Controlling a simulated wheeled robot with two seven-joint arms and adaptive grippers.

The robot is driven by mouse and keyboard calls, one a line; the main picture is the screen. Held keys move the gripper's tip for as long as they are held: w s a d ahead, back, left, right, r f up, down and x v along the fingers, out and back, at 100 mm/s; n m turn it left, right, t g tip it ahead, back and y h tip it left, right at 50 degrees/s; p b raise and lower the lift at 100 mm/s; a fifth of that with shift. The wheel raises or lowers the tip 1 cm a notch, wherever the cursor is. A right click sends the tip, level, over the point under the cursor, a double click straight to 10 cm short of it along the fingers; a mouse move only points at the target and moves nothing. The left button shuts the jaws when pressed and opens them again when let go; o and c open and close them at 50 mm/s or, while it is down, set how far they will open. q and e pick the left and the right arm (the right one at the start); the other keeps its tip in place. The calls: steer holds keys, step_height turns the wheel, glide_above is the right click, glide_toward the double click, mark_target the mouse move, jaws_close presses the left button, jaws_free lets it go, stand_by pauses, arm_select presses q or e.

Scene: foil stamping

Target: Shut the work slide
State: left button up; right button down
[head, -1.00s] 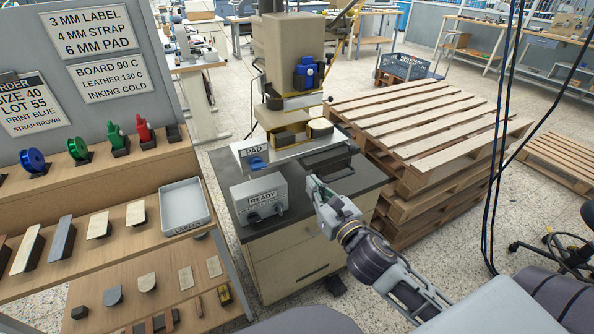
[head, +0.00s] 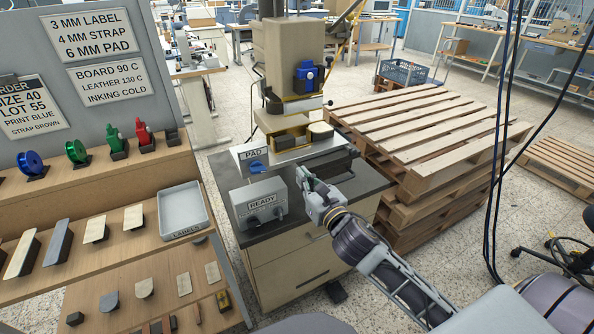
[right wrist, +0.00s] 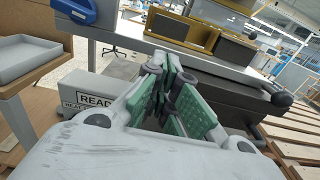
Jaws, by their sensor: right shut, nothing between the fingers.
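The stamping press (head: 288,75) stands on a dark-topped cabinet. The work slide seems to be the pale plate with a dark front part (head: 328,162) low on the press; how far out it stands I cannot tell. My right gripper (head: 302,174) is shut and empty, just in front of the slide's left part and beside the READY box (head: 262,203). In the right wrist view its green-padded fingers (right wrist: 168,95) are together, with the pale plate edge (right wrist: 205,62) and dark front (right wrist: 215,97) beyond them. Contact cannot be told. My left gripper is not in view.
A black ball knob (right wrist: 281,99) sits right of the fingers in the right wrist view. Stacked pallets (head: 430,130) stand right of the cabinet. A shelf with a LABELS tray (head: 184,210) is at left. Black cables (head: 497,150) hang at right.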

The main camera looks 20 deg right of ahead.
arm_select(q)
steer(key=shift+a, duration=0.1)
arm_select(e)
glide_toward(283, 152)
steer(key=shift+w+d+f, duration=0.2)
steer(key=shift+w+f, duration=0.25)
steer(key=shift+w, duration=0.15)
steer(key=shift+w+d+f, duration=0.15)
steer(key=shift+w+f, duration=0.3)
steer(key=shift+w, duration=0.15)
steer(key=shift+w, duration=0.2)
